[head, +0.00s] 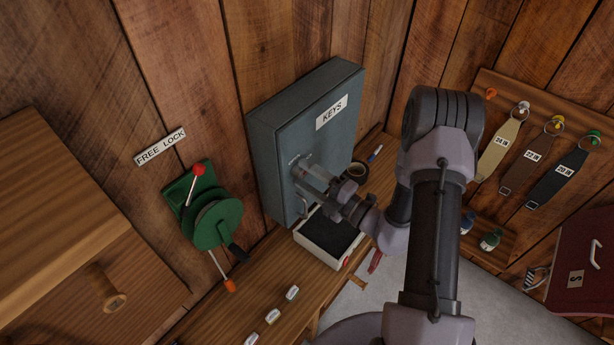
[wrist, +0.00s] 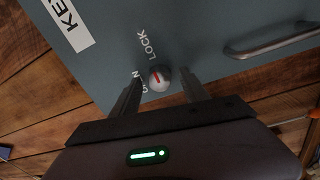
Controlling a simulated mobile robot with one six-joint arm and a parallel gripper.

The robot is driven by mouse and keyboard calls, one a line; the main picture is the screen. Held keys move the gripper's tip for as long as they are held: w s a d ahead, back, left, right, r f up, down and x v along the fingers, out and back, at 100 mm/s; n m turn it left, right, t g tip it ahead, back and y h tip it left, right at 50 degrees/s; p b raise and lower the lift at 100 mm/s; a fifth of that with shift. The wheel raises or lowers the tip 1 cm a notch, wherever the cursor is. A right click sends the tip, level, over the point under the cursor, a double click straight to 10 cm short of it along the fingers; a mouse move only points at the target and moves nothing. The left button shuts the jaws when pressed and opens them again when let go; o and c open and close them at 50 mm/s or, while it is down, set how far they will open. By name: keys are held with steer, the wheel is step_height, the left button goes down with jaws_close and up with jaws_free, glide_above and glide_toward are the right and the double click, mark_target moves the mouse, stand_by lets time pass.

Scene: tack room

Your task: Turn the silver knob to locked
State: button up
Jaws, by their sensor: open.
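The silver knob (wrist: 160,77) is on the front of the grey-blue KEYS cabinet (wrist: 190,35). It is round, with a red line on its face that slants to the upper left in the wrist view. The word LOCK runs upward just above it; another label to its left is partly hidden by a finger. My gripper (wrist: 161,90) is open, with one finger on each side of the knob; I cannot tell whether either touches it. In the head view my gripper (head: 302,171) is at the cabinet (head: 275,130) front and hides the knob.
A cabinet handle (wrist: 275,42) is right of the knob in the wrist view. A black-topped box (head: 328,236) and a tape roll (head: 356,172) sit on the shelf below. A green winch (head: 217,222) with red-tipped lever is on the wall to the left.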

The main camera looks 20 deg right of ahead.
steer(key=v, duration=1.7)
steer(key=shift+s+b, duration=0.2)
steer(key=shift+b, duration=0.2)
steer(key=shift+d, duration=0.15)
